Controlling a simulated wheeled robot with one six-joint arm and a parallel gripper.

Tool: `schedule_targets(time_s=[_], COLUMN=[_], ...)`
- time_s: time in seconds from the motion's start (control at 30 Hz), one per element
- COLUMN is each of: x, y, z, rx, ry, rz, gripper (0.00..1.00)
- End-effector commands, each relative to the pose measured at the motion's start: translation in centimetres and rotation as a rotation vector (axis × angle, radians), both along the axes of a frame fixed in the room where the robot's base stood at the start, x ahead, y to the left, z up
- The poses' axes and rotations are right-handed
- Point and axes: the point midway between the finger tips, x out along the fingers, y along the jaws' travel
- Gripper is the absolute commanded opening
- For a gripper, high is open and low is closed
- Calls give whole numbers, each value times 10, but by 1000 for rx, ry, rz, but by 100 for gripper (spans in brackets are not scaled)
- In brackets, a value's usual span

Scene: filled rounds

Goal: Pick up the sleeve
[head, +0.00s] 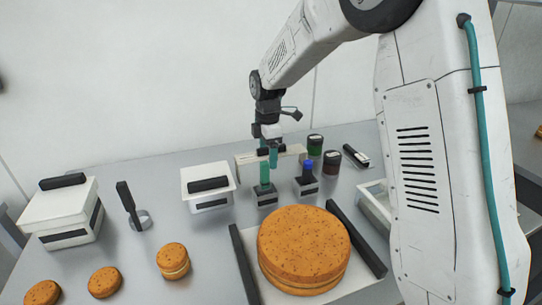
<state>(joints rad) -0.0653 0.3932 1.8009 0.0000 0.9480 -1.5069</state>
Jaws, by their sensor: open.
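My gripper (268,153) points down over the back middle of the grey table, with its dark fingertips apart. Just below it, a green upright sleeve-like piece (265,174) stands on a small grey block (265,196). The fingertips are at or close to its top; I cannot tell whether they touch it. A similar block (306,187) to the right carries a blue upright piece (308,169). Nothing is labelled, so I cannot be sure which piece is the sleeve.
A pale box (243,160) is behind the gripper. Two dark-lidded jars (315,146) (331,163) stand to the right. A large round cake (303,246) sits in front between dark bars. White lidded boxes (208,184) (66,212) and small filled rounds (173,261) are left.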

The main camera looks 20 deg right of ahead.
Motion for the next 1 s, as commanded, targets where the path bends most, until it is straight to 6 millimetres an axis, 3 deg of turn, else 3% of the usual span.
schedule_targets(time_s=[0.13, 0.37, 0.57, 0.87, 1.0], x=[0, 0, 0, 0, 1], y=[-1, -1, -1, -1, -1], z=[-15, -16, -16, -14, 2], rx=[0, 0, 0, 0, 0], ry=[1, -1, -1, -1, -5], rz=[-1, -1, -2, -2, -1], gripper=[73, 73, 24, 24, 24])
